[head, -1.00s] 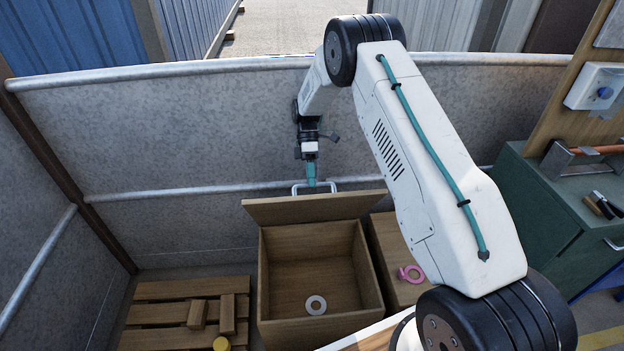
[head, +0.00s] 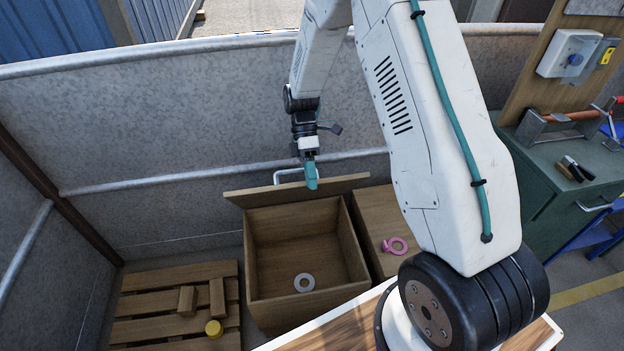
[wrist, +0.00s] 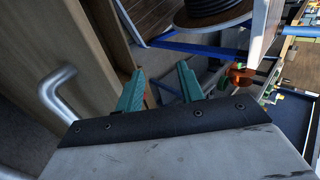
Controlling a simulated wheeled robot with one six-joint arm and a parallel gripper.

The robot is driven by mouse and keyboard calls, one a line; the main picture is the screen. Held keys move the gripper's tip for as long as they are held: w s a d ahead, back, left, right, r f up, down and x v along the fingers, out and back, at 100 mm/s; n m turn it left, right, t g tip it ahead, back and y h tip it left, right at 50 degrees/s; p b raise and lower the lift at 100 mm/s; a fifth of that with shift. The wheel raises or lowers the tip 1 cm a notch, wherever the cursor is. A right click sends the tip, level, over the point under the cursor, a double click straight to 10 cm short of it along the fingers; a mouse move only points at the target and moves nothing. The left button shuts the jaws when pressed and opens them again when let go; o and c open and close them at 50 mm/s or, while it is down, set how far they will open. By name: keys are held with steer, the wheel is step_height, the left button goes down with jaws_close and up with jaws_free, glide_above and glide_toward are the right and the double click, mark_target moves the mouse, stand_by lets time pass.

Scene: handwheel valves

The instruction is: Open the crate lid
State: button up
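The wooden crate (head: 348,243) stands open on the floor by the grey wall. Its lid (head: 245,197) is raised at the back edge, with the crate's inside in plain view. A pale metal handle (head: 277,177) shows at the lid's top edge. My gripper (head: 312,186) is at that edge, just right of the handle's visible end. In the wrist view, its two teal fingers (wrist: 160,88) are apart with nothing between them. The handle (wrist: 57,92) is left of the fingers there, outside their gap, beside the wooden lid (wrist: 40,35).
A pale ring (head: 304,283) lies inside the crate. A wooden box (head: 365,205) with a pink object (head: 396,246) stands to its right. A slatted pallet (head: 135,305) with wood blocks and a yellow item (head: 214,328) is left. A green cabinet (head: 555,190) stands right.

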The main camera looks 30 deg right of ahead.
steer(key=shift+s, duration=0.5)
steer(key=shift+c, duration=0.4)
